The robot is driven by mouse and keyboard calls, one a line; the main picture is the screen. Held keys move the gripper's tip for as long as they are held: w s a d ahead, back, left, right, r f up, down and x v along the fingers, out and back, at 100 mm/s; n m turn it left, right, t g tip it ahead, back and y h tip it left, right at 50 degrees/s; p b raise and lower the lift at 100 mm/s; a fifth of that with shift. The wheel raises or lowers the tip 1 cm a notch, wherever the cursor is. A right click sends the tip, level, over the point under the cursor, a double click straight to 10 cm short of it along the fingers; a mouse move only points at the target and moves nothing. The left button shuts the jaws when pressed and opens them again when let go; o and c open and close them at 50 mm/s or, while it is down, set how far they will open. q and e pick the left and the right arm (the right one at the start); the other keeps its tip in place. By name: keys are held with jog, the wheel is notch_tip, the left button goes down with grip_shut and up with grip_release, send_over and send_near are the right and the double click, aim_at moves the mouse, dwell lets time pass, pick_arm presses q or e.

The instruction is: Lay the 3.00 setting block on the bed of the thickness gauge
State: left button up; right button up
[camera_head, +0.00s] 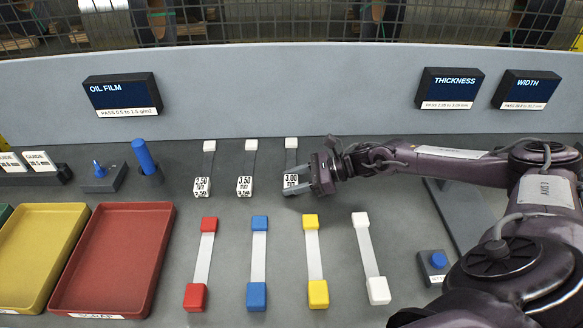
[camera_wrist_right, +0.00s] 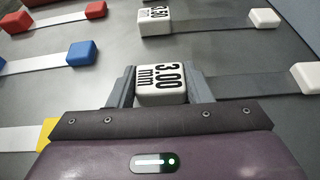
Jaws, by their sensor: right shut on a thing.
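The 3.00 setting block (camera_head: 290,180) is a white block labelled 3.00 mm on a grey strip with a white cap (camera_head: 292,143) at its far end. My right gripper (camera_head: 304,181) is shut on this block. In the right wrist view the block (camera_wrist_right: 162,82) sits between the two fingers (camera_wrist_right: 160,88), its label facing up. I cannot tell whether it is clear of the bench. The thickness display (camera_head: 450,88) stands at the back right. A dark grey plate (camera_head: 462,218) below it, probably the gauge, is partly hidden by my right arm. My left gripper is not in view.
Two similar blocks (camera_head: 202,187) (camera_head: 244,187) stand left of the held one. Red, blue, yellow and white capped strips (camera_head: 258,258) lie in front. Red (camera_head: 112,258) and yellow (camera_head: 35,250) trays are at left. A blue button (camera_head: 438,260) is at right.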

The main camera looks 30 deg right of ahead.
jog(key=shift+r+p, duration=1.1)
jog(key=shift+r, duration=1.25)
